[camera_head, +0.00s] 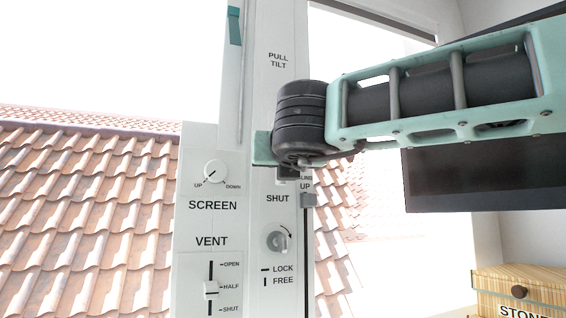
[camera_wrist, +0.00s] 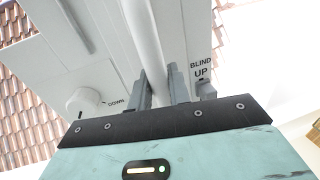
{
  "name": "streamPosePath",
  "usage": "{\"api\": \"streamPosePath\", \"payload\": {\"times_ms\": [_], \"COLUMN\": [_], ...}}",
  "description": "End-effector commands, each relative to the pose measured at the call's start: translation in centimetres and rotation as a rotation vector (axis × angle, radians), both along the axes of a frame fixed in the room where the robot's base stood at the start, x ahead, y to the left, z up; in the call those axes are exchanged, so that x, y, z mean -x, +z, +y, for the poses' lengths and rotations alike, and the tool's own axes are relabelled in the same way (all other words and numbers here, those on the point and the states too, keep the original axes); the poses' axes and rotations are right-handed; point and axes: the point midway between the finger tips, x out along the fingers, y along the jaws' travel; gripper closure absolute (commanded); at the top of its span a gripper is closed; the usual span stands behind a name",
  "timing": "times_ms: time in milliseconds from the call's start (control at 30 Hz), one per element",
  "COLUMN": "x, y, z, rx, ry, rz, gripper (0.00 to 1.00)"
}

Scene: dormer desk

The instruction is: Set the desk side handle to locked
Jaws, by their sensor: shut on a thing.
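In the wrist view my gripper (camera_wrist: 158,76) has its two grey fingers closed on either side of a long pale bar (camera_wrist: 148,35), which I take to be the handle. The bar runs away from the fingers along the white window frame. In the head view my gripper (camera_head: 288,172) is in front of the white frame post (camera_head: 262,90), below the PULL TILT lettering and above the SHUT lettering. My arm hides the held part there. A round grey lock knob (camera_head: 277,241) with a curved arrow is below, above the LOCK and FREE marks, apart from my gripper.
A SCREEN dial (camera_head: 214,172) and a VENT slider (camera_head: 211,289), near HALF, are on the panel to the left. A small grey BLIND tab (camera_head: 308,201) is close by on the right. A dark monitor (camera_head: 480,180) and a wooden box (camera_head: 525,285) stand at right.

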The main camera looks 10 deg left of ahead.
Motion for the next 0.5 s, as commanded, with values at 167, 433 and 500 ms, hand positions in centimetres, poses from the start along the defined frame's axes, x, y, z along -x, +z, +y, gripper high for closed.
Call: {"api": "streamPosePath", "payload": {"times_ms": [167, 433, 500], "x": [0.07, 0.09, 0.08], "y": [-0.08, -0.05, -0.03], "z": [0.12, 0.11, 0.1], "rx": [-0.004, -0.003, -0.002], "ry": [0.003, 0.003, 0.003], "rz": [0.004, 0.003, 0.002], "gripper": [1.0, 0.62, 0.62]}}
